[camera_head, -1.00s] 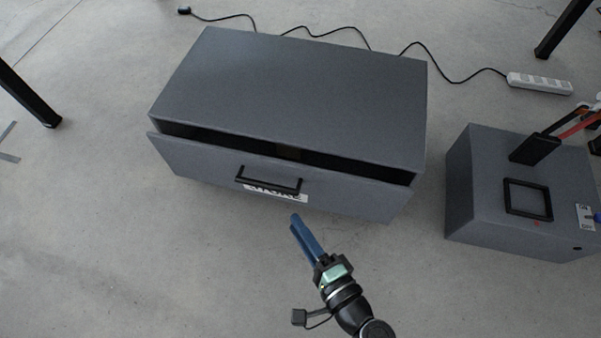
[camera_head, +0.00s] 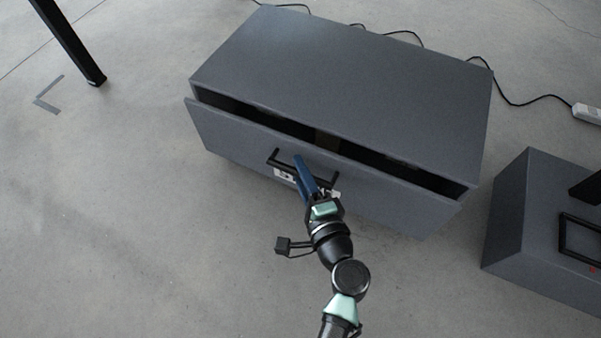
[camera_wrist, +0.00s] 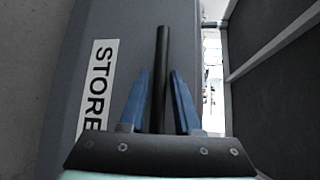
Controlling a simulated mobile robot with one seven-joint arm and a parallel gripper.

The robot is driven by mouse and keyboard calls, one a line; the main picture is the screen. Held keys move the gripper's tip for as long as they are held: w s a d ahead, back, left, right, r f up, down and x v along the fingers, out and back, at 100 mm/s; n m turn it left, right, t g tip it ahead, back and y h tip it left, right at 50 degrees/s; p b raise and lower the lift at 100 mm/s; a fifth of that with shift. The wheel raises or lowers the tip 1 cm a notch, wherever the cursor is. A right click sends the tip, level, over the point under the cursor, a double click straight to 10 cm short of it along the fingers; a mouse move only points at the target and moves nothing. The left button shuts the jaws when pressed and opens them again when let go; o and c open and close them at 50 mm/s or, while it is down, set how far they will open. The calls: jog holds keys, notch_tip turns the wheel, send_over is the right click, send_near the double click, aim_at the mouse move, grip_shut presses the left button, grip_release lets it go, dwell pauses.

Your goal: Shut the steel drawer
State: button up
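The grey steel drawer (camera_head: 390,195) stands partly pulled out of its grey cabinet (camera_head: 340,75), with a dark gap along its top edge. Its black bar handle (camera_head: 330,184) is on the front, above a white label. In the wrist view the handle (camera_wrist: 161,60) runs upright between the two blue fingers, beside the "STORE" label (camera_wrist: 97,85). My gripper (camera_head: 304,165) is at the handle, its fingers open on either side of the bar (camera_wrist: 162,75), with narrow gaps showing. The head view hides part of the handle and label behind the fingers.
A second grey box (camera_head: 535,225) with a black frame handle stands to the right. A black leg (camera_head: 70,45) stands at the upper left. A cable runs behind the cabinet to a white power strip (camera_head: 587,114). The floor at left is clear.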

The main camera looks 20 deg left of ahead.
grip_shut()
dwell(1.4)
